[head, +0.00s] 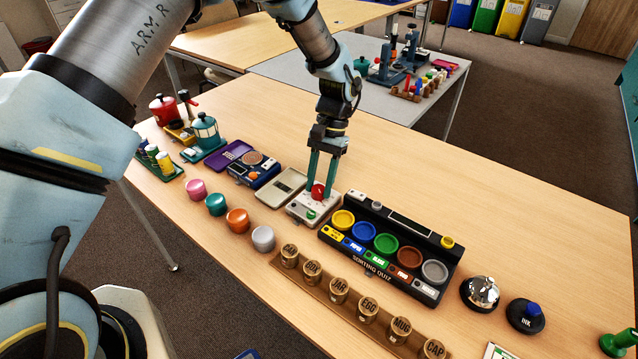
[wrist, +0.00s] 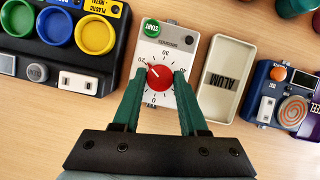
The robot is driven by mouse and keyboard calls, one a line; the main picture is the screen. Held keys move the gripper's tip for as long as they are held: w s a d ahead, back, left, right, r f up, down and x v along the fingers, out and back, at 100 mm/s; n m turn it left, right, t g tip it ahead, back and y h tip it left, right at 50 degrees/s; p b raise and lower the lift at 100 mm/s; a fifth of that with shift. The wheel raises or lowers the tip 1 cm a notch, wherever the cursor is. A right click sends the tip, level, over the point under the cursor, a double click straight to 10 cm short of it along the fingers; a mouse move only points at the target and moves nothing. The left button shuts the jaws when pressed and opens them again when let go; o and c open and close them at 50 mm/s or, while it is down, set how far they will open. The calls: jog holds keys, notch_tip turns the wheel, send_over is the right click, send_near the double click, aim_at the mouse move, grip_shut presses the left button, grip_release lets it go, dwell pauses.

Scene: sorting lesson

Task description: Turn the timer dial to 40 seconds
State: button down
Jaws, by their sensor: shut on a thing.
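The timer is a white box (wrist: 177,44) with a red dial (wrist: 160,78), a green START button (wrist: 151,28) and a printed scale around the dial. The 30 shows above the dial and the 20 at its upper left; the 0 is below it. A pale mark on the dial appears to point to the upper left, near 20. In the head view the timer (head: 298,209) stands on the table.
A pale lid-like tray marked ALUM (wrist: 228,72) lies beside the timer. The black sorting quiz box (head: 327,234) with coloured cups stands close on its other side. A purple-and-blue device (head: 252,168) is farther left. Several labelled wooden pegs and coloured knobs line the front.

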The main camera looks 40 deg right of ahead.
jog(key=m+t, duration=0.2)
jog(key=m, duration=0.3)
jog(key=shift+s+m, duration=0.15)
jog(key=shift+m, duration=0.15)
jog(key=m+t, duration=0.1)
jog(key=m, duration=0.2)
jog(key=m+t+b, duration=0.1)
jog(key=m, duration=0.2)
jog(key=shift+s+t, duration=0.2)
jog(key=shift+t, duration=0.1)
jog(key=m+h, duration=0.1)
jog(key=m, duration=0.2)
jog(key=m+t+h, duration=0.1)
jog(key=m, duration=0.1)
jog(key=shift+s+a+m+b, duration=0.1)
jog(key=shift+a+m+b, duration=0.05)
jog(key=shift+m+b, duration=0.25)
jog(key=m+h, duration=0.1)
jog(key=m, duration=0.1)
jog(key=m+b, duration=0.1)
jog(key=m, duration=0.2)
jog(key=shift+a+t+h, duration=0.15)
jog(key=shift+t+h, duration=0.15)
jog(key=shift+h, duration=0.1)
jog(key=shift+b, duration=0.35)
jog(key=shift+c, duration=2.2)
grip_release()
